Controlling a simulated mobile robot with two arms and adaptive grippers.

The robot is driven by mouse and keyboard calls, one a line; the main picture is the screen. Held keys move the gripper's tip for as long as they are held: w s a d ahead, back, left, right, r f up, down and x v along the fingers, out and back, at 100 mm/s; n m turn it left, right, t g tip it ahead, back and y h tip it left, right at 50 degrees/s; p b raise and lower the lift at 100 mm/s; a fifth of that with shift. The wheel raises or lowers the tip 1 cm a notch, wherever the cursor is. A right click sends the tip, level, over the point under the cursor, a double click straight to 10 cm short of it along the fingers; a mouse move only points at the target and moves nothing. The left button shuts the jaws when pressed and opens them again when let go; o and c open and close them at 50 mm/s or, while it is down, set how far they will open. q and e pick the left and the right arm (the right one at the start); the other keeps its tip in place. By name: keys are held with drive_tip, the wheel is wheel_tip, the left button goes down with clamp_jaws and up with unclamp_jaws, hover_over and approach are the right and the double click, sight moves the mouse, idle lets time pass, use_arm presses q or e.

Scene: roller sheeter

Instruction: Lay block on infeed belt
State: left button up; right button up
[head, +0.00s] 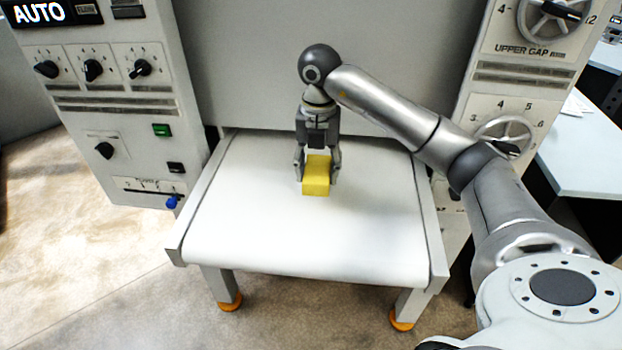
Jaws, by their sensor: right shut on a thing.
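The yellow block (316,179) is in the middle of the white infeed belt (300,240), toward its far half. My right gripper (317,172) points down with one finger on each side of the block and is shut on it. The block is at or just above the belt; I cannot tell whether it touches. My left gripper does not show.
A control panel (120,165) with knobs and a green button stands left of the belt. A second panel (515,95) with dials is on the right. The grey machine face rises behind the belt. A pale table (585,150) is at far right. The near part of the belt is clear.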

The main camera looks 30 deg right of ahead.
drive_tip(key=shift+w+a+f, duration=0.25)
drive_tip(key=shift+a+f, duration=0.05)
drive_tip(key=shift+f, duration=0.15)
drive_tip(key=f, duration=0.1)
drive_tip(key=f+p, duration=0.2)
drive_tip(key=shift+w+a, duration=0.2)
drive_tip(key=shift+w, duration=0.05)
drive_tip(key=shift+f, duration=0.35)
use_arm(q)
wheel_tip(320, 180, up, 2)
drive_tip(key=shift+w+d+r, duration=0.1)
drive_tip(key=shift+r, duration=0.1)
use_arm(e)
drive_tip(key=shift+d, duration=0.1)
drive_tip(key=shift+f, duration=0.2)
drive_tip(key=o, duration=1.2)
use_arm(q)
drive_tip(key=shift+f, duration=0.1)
